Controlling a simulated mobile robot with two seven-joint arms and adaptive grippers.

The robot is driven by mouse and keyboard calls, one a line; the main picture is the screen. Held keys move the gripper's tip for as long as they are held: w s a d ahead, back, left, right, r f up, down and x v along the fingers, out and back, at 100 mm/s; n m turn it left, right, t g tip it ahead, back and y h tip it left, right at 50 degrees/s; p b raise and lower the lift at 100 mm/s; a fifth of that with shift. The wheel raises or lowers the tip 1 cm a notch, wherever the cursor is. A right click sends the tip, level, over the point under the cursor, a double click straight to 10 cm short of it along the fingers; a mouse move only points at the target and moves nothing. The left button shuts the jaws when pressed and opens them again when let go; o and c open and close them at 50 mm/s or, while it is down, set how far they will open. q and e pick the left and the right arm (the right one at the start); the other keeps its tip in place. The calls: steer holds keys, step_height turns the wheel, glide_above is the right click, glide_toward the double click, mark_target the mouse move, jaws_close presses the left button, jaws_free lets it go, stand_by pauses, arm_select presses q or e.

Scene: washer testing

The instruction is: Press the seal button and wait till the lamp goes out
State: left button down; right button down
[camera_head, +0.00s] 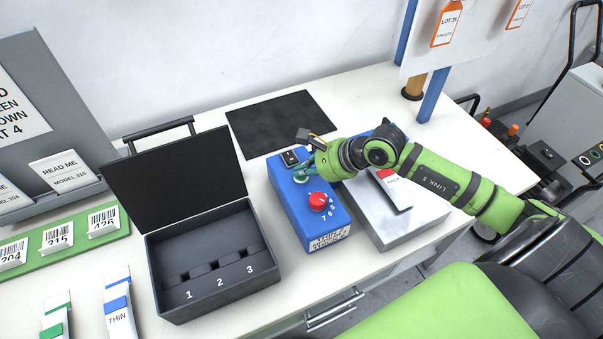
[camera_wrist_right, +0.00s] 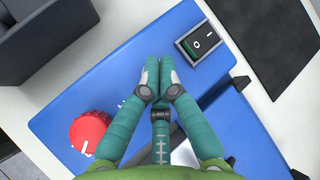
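The blue sealer box (camera_head: 289,209) stands on the white table. It has a red knob (camera_head: 318,202) with numbers around it and a black rocker switch (camera_head: 291,157) with a green part; the switch (camera_wrist_right: 200,42) and knob (camera_wrist_right: 90,132) also show in the right wrist view. My right gripper (camera_head: 303,174) is over the box top between switch and knob. In the right wrist view its teal fingers (camera_wrist_right: 155,82) are together with nothing visible between them. The seal button is not clearly visible; the fingers may cover it. I cannot make out a lit lamp. My left gripper is out of view.
An open black case (camera_head: 215,265) with slots numbered 1 to 3 stands left of the box. A silver metal block (camera_head: 405,226) with a red-and-white label card is at right, under my right arm. A black mat (camera_head: 281,122) lies behind. Tag strips (camera_head: 118,314) lie front left.

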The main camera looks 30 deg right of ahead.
mark_target(304, 178)
steer(key=shift+s+f, duration=0.15)
steer(key=shift+f, duration=0.05)
steer(key=shift+r, duration=0.15)
steer(key=shift+r+p, duration=1.8)
steer(key=shift+r, duration=1.35)
